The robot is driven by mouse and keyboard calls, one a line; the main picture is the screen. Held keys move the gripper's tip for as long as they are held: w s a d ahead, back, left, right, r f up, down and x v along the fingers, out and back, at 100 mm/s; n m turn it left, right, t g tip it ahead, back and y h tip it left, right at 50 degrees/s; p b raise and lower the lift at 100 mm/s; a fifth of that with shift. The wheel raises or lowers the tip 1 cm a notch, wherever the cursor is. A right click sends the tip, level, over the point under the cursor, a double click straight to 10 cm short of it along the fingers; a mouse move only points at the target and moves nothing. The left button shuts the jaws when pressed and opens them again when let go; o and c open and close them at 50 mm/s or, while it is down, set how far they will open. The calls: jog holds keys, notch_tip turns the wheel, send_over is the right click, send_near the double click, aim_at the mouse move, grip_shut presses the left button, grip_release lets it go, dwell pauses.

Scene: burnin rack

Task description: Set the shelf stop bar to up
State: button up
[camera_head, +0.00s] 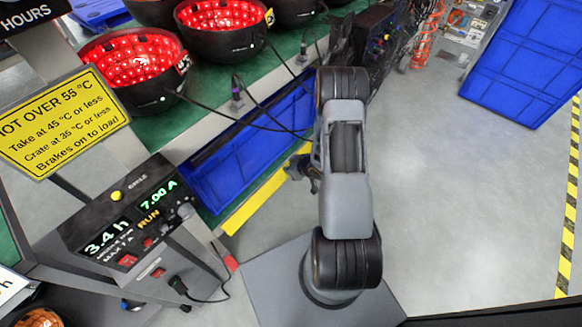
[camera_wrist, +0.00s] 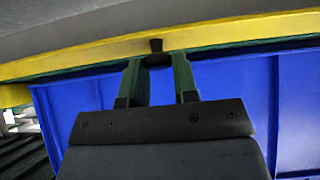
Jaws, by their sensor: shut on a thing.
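The yellow stop bar (camera_wrist: 70,60) runs across the top of the wrist view, with a dark knob (camera_wrist: 156,46) on it. My gripper (camera_wrist: 159,62) has its two green fingers on either side of the knob's dark lower part and is shut on it. In the head view the yellow bar (camera_head: 258,202) runs along the front of the lower shelf, beside a blue crate. My gripper is mostly hidden behind my arm there. I cannot tell from these views whether the bar is up or down.
A blue crate (camera_wrist: 285,110) lies close behind my gripper in the wrist view. Round units with red lights (camera_head: 130,62) stand on the green shelf above, with cables (camera_head: 268,105) hanging down near my arm. A control box (camera_head: 120,235) stands at left.

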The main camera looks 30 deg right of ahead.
jog(key=shift+w+a+r+g+h+p, duration=0.25)
jog(key=shift+g+p, duration=0.4)
jog(key=shift+p, duration=0.65)
jog(key=shift+w+r+g+h+p, duration=0.3)
jog(key=shift+g+p, duration=0.35)
jog(key=shift+p, duration=0.65)
dwell(0.6)
jog(key=o, duration=0.8)
jog(key=shift+s+f, duration=0.1)
jog(key=shift+s, duration=0.05)
jog(key=shift+o, duration=0.2)
jog(key=shift+d, duration=0.1)
jog(key=p+v, duration=0.4)
jog(key=v, duration=0.9)
jog(key=shift+s+r+p, duration=0.25)
jog(key=shift+r+p, duration=0.1)
jog(key=shift+r, duration=0.05)
